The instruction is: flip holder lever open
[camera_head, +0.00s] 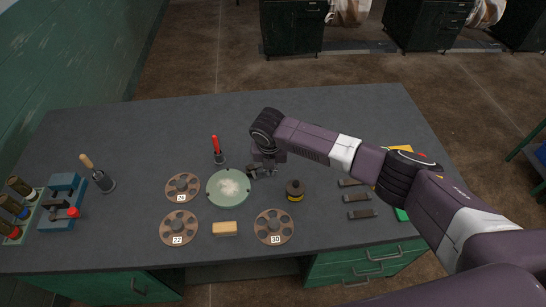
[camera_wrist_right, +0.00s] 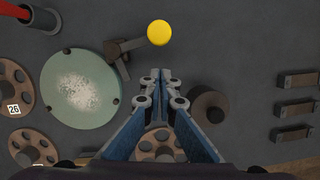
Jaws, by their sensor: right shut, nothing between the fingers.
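In the head view my right arm hides the knob. My right gripper (camera_head: 262,173) is low over the table at the disc's right edge. In the right wrist view its fingertips (camera_wrist_right: 160,76) are together and empty, below the knob and apart from it in the picture. My left gripper is out of view.
A dark cylinder (camera_head: 295,190) stands right of the gripper. Numbered wheels (camera_head: 178,228) and a tan block (camera_head: 225,228) lie nearer the front. A red-handled tool (camera_head: 217,150) stands behind the disc. Dark clips (camera_head: 361,213) lie at right. The table's back left is clear.

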